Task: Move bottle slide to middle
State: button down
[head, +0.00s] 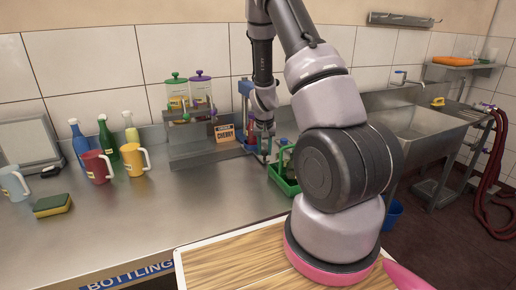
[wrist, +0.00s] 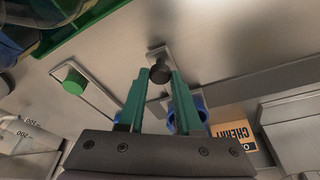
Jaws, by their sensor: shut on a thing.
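My gripper (wrist: 160,82) points at the steel counter, its two green fingers closed around a black knob (wrist: 159,70) on a small metal plate. This knob seems to belong to the bottle slide, but I cannot tell for sure. In the head view my gripper (head: 264,152) is low beside the blue stand (head: 244,88), partly hidden by my arm. Blue round parts show behind the fingers in the wrist view (wrist: 198,112). A green knob (wrist: 74,82) sits on a slotted metal plate to the left. The slide's middle mark is not visible.
A green crate (head: 284,183) with bottles stands close on the right. A cherry label box (head: 224,133) and the pump rack (head: 188,138) are on the left. Mugs, bottles and a sponge (head: 52,205) are farther left. The front counter is clear.

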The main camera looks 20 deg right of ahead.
jog(key=shift+s+a, duration=0.15)
jog(key=shift+a, duration=4.15)
jog(key=c, duration=0.5)
grip_release()
jog(key=shift+r, duration=0.15)
jog(key=v, duration=1)
jog(key=shift+s+r, duration=0.15)
jog(key=shift+r, duration=0.1)
